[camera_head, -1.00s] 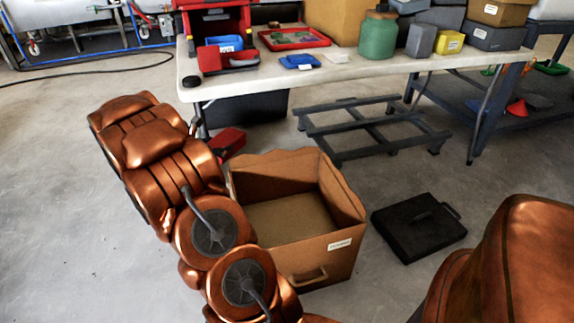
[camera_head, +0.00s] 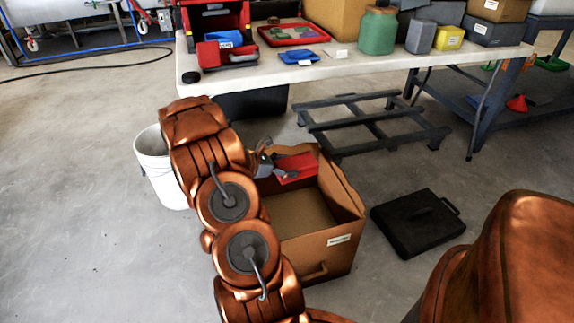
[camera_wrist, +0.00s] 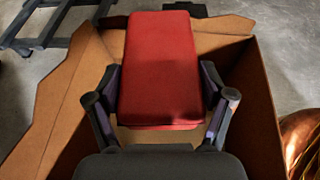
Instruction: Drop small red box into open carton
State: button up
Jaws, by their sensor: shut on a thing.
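The small red box (camera_head: 297,168) is in my gripper (camera_head: 274,166), over the back part of the open carton (camera_head: 322,254). In the wrist view the red box (camera_wrist: 160,65) lies lengthwise between the two fingers of my gripper (camera_wrist: 162,84), which press on its sides. The brown walls of the carton (camera_wrist: 58,112) show on both sides and beyond the box. The carton stands on the floor with its top open. Its visible floor looks bare; my arm hides its left side.
A white bucket (camera_head: 160,180) stands on the floor left of my arm. A black lidded case (camera_head: 418,224) lies right of the carton. A dark frame (camera_head: 372,122) sits behind it, under the white table (camera_head: 350,68) holding bins and containers.

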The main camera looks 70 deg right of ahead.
jog(key=shift+f+b, duration=1.65)
jog(key=shift+f, duration=0.7)
jog(key=o, duration=1.2)
jog(key=shift+w+r, duration=0.1)
jog(key=v, duration=1.2)
